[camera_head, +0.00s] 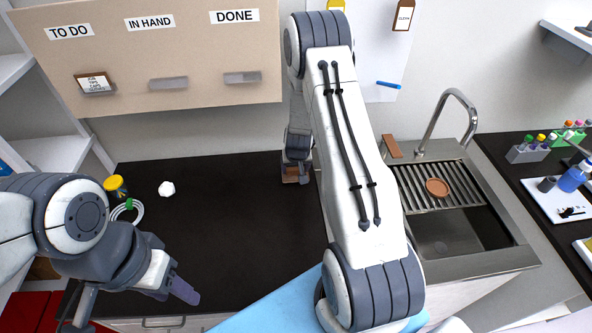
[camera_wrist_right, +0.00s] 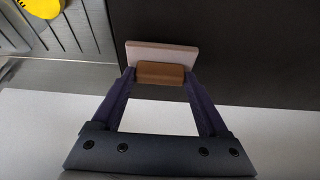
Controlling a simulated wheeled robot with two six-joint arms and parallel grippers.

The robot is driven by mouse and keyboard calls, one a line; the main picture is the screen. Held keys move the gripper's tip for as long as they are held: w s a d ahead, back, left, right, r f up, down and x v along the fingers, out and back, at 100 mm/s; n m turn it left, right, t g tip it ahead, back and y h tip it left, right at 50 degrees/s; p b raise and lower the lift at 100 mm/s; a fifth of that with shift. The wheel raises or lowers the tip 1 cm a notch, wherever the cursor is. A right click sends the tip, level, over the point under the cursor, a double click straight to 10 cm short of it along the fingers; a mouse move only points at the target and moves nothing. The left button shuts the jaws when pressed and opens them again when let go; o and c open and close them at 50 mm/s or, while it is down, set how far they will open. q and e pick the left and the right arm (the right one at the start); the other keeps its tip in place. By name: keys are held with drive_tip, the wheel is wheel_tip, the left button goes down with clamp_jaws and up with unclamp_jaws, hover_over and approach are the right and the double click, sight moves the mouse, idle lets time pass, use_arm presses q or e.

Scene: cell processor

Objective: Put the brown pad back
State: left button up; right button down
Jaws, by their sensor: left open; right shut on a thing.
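My right gripper (camera_head: 296,165) reaches down near the back edge of the dark counter, partly hidden behind my own arm. In the right wrist view its fingers (camera_wrist_right: 160,80) are shut on the sides of a brown block (camera_wrist_right: 160,73). A pale slab (camera_wrist_right: 162,52) lies against the block's far side. I cannot tell whether the held piece touches the counter. A flat brown piece (camera_head: 391,146) stands at the sink's back left corner. My left gripper (camera_head: 178,284) is open and empty over the counter's front left.
The dark counter (camera_head: 220,220) is mostly clear. A yellow-lidded jar (camera_head: 116,187), a white coil (camera_head: 128,212) and a white lump (camera_head: 167,188) are at its left. The sink (camera_head: 455,232) and tall faucet (camera_head: 455,105) stand right. A board (camera_head: 205,60) with small ledges hangs behind.

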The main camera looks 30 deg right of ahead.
drive_tip(key=shift+f+p, duration=0.3)
drive_tip(key=shift+f, duration=0.8)
drive_tip(key=shift+f, duration=0.15)
unclamp_jaws()
